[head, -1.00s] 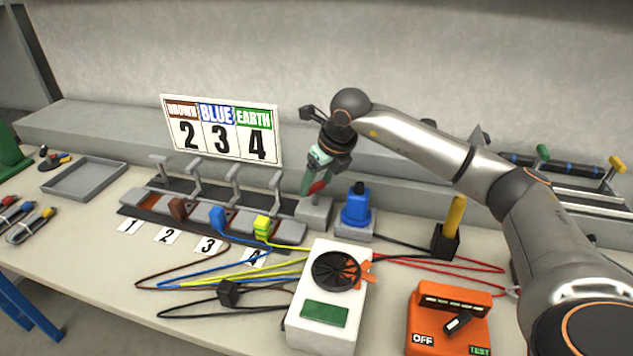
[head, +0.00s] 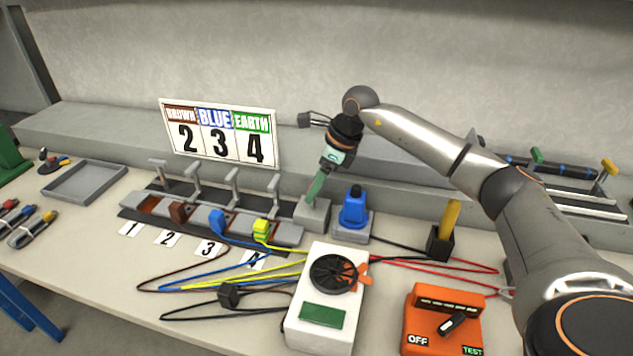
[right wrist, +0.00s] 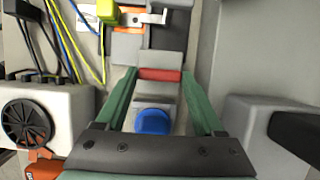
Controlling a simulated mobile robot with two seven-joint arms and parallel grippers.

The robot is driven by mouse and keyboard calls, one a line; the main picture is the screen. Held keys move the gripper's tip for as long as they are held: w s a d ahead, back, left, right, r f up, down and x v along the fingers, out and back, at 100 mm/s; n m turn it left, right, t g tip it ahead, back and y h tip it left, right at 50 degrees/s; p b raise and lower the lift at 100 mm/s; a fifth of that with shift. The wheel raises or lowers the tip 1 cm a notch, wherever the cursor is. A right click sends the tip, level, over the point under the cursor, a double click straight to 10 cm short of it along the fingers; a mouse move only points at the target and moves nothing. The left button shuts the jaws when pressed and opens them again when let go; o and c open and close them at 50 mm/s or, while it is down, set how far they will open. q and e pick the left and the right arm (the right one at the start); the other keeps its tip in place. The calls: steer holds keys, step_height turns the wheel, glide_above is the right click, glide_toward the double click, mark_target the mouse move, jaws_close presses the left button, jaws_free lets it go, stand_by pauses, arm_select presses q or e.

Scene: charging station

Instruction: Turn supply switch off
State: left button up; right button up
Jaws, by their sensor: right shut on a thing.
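The supply switch is a small grey box (head: 312,214) at the right end of the row of clamps in the head view. Its red lever (right wrist: 160,75) shows as a red bar in the right wrist view. My right gripper (head: 315,188) reaches down over the box, with its green fingers on either side of the red lever, shut on it. The fingers hide the lever in the head view. A blue round part (right wrist: 153,120) shows between the fingers in the right wrist view. My left gripper is not in view.
A blue plug (head: 354,209) on a grey base stands close right of the switch. A white box with a black dial (head: 325,310) and an orange tester (head: 443,320) stand in front. Clamped wires (head: 261,232) lie left. A grey ledge (head: 80,135) runs behind.

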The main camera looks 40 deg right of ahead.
stand_by(0.4)
steer(key=o, duration=1.4)
steer(key=v, duration=1.2)
steer(key=shift+r, duration=0.3)
steer(key=shift+s+f, duration=0.1)
